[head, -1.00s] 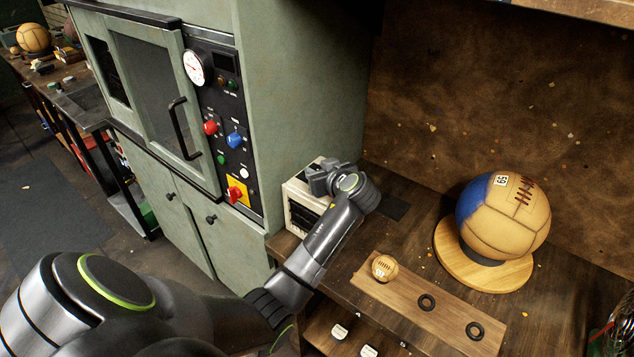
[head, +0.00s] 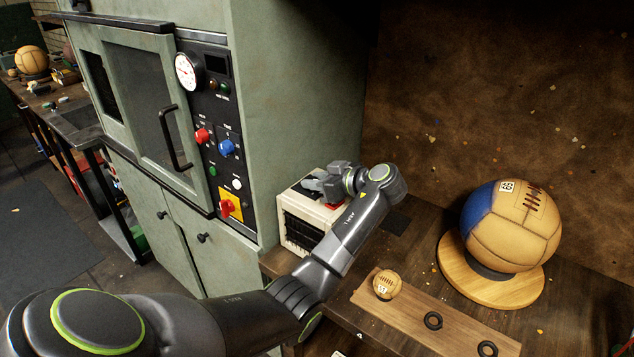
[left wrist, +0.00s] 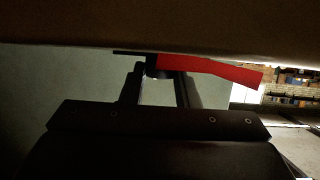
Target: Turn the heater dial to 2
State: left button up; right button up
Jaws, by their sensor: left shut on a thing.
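The heater is a small cream box (head: 296,210) with a dark grille, standing on the wooden bench beside the green cabinet. My left gripper (head: 318,186) is over its top. In the left wrist view the gripper's two dark fingers (left wrist: 160,88) are shut on a dark dial (left wrist: 152,70) with a long red pointer (left wrist: 210,69). The pointer reaches to the right in that view. A bit of red (head: 335,206) also shows under the gripper in the head view. The dial's numbers cannot be read. My right gripper is not in view.
A green cabinet (head: 300,100) with a control panel (head: 212,130) stands close left of the heater. On the bench are a wooden board (head: 410,318) with a small ball (head: 386,284), and a large blue and tan ball (head: 512,225) on a round wooden stand (head: 470,275).

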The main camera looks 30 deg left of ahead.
pick_arm(q)
jog(key=o, duration=1)
jog(key=shift+c, duration=0.2)
jog(key=shift+d, duration=0.1)
jog(key=b+v, duration=0.5)
jog(key=v, duration=1.2)
jog(key=shift+d, duration=0.1)
